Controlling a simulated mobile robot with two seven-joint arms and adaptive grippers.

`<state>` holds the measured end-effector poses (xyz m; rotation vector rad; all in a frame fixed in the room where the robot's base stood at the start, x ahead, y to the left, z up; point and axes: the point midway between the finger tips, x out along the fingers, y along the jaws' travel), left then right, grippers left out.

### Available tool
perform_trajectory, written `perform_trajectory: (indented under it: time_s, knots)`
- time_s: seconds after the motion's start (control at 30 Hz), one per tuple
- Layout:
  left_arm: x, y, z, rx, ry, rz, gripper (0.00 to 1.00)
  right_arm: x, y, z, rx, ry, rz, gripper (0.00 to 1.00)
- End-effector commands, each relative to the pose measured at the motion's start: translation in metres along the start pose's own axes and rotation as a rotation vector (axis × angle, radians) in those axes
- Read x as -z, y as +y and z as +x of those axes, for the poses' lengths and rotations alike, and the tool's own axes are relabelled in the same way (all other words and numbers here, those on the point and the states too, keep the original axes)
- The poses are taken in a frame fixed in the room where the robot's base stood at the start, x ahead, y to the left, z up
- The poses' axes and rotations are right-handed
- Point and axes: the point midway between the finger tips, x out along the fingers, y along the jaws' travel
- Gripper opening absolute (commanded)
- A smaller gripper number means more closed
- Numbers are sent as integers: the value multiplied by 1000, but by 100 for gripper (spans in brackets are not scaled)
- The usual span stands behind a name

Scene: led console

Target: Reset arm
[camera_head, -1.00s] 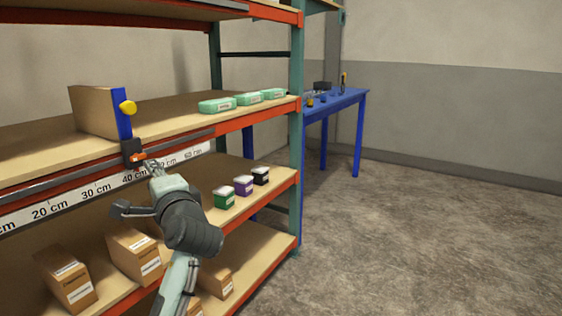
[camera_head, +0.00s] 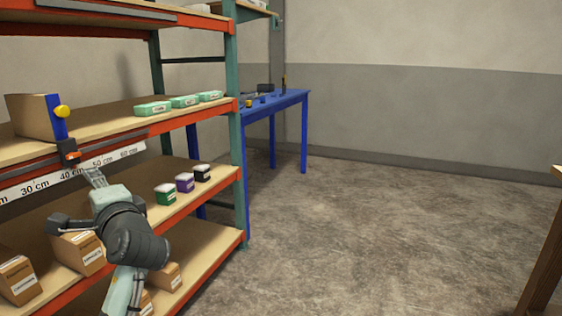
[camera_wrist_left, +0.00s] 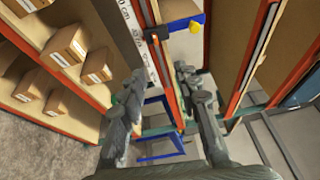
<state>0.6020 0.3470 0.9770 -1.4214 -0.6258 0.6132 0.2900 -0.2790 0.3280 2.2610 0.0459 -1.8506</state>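My left gripper (camera_head: 95,178) is in front of the shelf rack, just below and right of the black slider block (camera_head: 68,150) with its orange part. It looks apart from the block. In the left wrist view the two fingers of my left gripper (camera_wrist_left: 158,72) are spread with nothing between them. The slider block also shows there (camera_wrist_left: 157,33). Above the block stands a blue upright (camera_head: 58,118) with a yellow knob (camera_head: 62,111), in front of a brown panel. The block sits near the 40 cm mark of the scale strip (camera_head: 105,163). My right gripper is out of view.
Green cases (camera_head: 184,101) lie on the middle shelf. Small green, purple and black containers (camera_head: 185,182) stand on the shelf below, near my arm. Cardboard boxes (camera_head: 80,251) fill the bottom shelf. A blue table (camera_head: 280,103) stands behind.

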Motion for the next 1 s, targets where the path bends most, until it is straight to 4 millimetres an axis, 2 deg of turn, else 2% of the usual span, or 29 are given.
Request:
perform_trajectory:
  time_s: [0.03, 0.2, 0.57, 0.6, 0.87, 1.0]
  knots:
    - [-11, -7, 8, 35, -19, 32, 32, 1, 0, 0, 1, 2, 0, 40]
    - [-38, -26, 25, 123, -64, 121, 32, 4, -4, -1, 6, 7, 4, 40]
    - [-91, -78, 51, 310, -159, 309, 32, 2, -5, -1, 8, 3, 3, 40]
    - [-91, -72, 54, 304, -153, 320, 32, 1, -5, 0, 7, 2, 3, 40]
    - [-75, 22, 76, 133, -38, 284, 32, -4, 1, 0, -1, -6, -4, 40]
    - [-72, 86, 84, 16, 16, 255, 32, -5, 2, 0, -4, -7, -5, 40]
